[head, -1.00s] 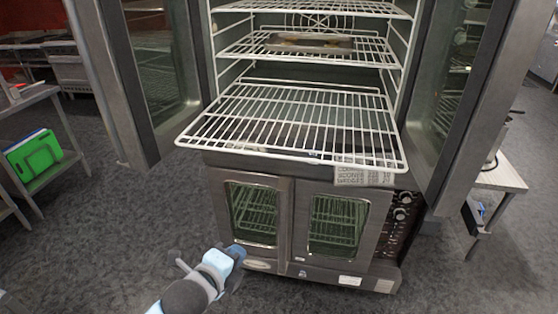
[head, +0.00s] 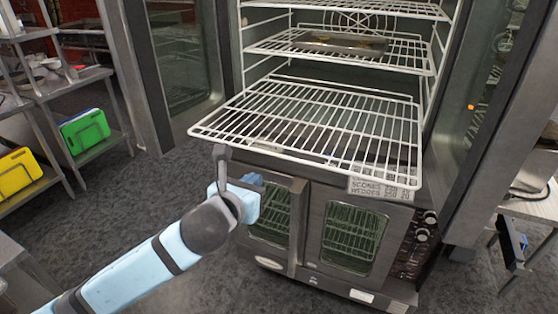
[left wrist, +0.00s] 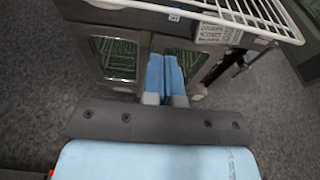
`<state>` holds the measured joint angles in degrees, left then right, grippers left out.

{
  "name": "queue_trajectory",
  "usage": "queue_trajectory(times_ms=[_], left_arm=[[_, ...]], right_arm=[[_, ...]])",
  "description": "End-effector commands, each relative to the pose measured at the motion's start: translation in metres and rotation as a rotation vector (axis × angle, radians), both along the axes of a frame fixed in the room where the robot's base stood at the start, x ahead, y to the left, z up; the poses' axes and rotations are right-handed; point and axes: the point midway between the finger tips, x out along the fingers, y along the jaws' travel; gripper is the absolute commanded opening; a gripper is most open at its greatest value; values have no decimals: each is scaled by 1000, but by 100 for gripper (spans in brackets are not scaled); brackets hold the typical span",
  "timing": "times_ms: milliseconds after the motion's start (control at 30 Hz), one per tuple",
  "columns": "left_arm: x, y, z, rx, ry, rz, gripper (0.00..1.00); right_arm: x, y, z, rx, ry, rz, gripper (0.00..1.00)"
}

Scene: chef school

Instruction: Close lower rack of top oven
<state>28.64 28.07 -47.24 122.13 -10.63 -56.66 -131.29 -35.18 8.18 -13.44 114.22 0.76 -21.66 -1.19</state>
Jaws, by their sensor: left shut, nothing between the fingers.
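The top oven's lower rack (head: 310,118) is a white wire rack that is pulled out toward me and empty. Its front corner also shows at the upper right of the left wrist view (left wrist: 262,18). My left gripper (head: 257,180) is low, below and in front of the rack's front left part, and apart from it. In the left wrist view its two blue fingers (left wrist: 165,72) are together and hold nothing, with the lower oven's doors beyond them. My right gripper is in neither view.
A higher rack (head: 405,58) holds a baking tray (head: 341,42). Open oven doors stand left (head: 172,60) and right (head: 490,90). The lower oven (head: 350,235) is shut. A side table (head: 535,208) stands right; shelves with green (head: 85,131) and yellow (head: 18,172) boards stand left.

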Motion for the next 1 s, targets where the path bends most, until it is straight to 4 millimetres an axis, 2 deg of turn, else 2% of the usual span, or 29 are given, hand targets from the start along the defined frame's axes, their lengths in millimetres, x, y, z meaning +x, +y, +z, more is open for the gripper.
queue_trajectory(times_ms=[400, 600, 800, 1000], left_arm=[[79, -26, -15, -6, 5, 1, 0], [108, -36, -21, -5, 4, 1, 0], [120, -39, -25, -5, 3, 1, 0], [121, -40, -25, -4, 2, 0, 0]], right_arm=[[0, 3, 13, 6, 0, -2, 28], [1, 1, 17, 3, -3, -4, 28], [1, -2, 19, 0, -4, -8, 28], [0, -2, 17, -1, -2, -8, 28]])
